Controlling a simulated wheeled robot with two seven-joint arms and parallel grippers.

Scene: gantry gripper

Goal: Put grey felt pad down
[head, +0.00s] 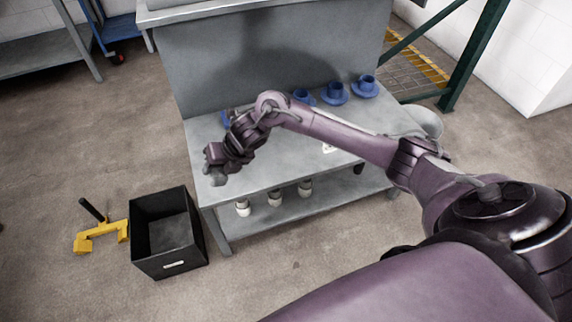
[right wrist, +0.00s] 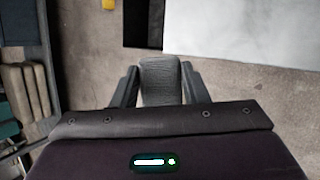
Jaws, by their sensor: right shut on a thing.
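The grey felt pad (right wrist: 160,82) is between the two dark fingers of my right gripper (right wrist: 162,88) in the right wrist view. Its far end lines up with the corner of the light grey bench top (right wrist: 245,30), with floor behind most of it. In the head view my right gripper (head: 215,172) is by the left front corner of the grey workbench (head: 285,155). The pad is hard to make out there, and I cannot tell its height over the bench. My left gripper is not in view.
Several blue round parts (head: 335,93) stand at the back right of the bench. White cylindrical parts (head: 274,197) stand on its lower shelf. A black open bin (head: 169,262) and a yellow tool (head: 100,231) with a black handle are on the floor at left.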

